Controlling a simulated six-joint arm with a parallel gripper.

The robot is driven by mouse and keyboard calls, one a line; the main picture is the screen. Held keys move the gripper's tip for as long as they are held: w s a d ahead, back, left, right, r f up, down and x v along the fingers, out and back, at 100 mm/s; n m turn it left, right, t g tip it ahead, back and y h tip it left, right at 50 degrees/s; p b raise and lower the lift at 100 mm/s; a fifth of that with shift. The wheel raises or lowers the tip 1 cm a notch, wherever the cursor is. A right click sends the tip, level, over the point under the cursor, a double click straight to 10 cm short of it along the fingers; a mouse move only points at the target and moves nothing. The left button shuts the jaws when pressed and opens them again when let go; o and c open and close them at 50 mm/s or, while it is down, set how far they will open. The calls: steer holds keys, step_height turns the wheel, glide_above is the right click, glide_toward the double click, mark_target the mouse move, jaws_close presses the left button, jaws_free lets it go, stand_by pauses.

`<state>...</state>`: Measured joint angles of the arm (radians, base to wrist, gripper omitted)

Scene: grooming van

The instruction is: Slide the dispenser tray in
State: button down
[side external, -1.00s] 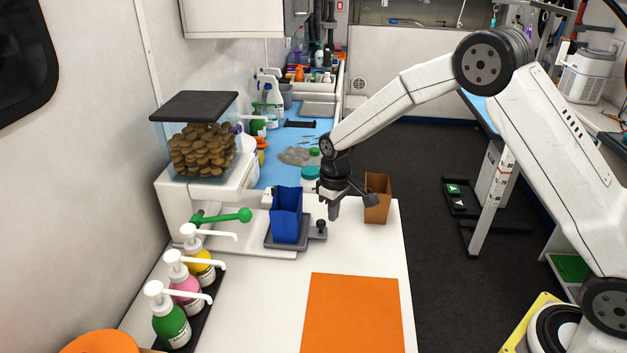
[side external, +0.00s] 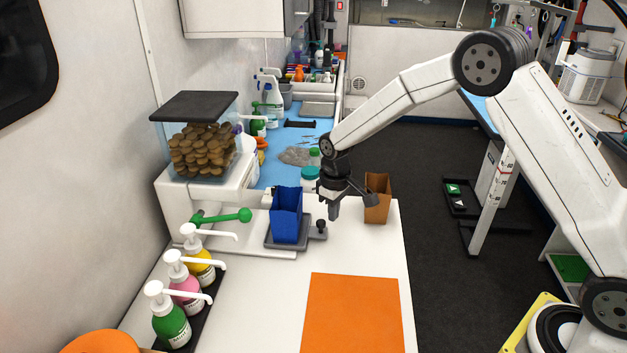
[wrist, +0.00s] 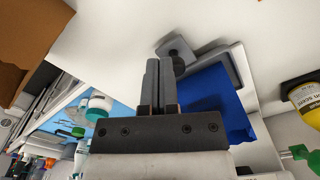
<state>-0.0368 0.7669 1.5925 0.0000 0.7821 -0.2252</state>
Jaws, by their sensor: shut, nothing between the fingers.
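The grey dispenser tray (side external: 272,243) sits at the front of the white treat dispenser (side external: 182,203), partly out over the white counter. A blue bag (side external: 286,213) stands open and upright on it. The tray's dark knob (side external: 321,226) is on its right end; it also shows in the wrist view (wrist: 177,52). My gripper (side external: 333,213) points down just right of the knob, with its fingers shut and empty. In the wrist view my gripper (wrist: 158,65) is close beside the knob; whether they touch I cannot tell.
A brown paper bag (side external: 377,200) stands right of my gripper. Pump bottles (side external: 187,290) line the left front, and a green lever (side external: 222,217) sticks out from the dispenser. An orange mat (side external: 353,315) lies in front. The counter between the mat and tray is clear.

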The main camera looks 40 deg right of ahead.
steer(key=shift+f, duration=0.2)
steer(key=shift+f, duration=1)
steer(key=shift+w+a, duration=0.15)
steer(key=shift+w+a, duration=4.6)
steer(key=shift+s+d, duration=0.7)
steer(key=shift+d, duration=0.05)
steer(key=shift+r, duration=0.1)
steer(key=shift+r, duration=3.4)
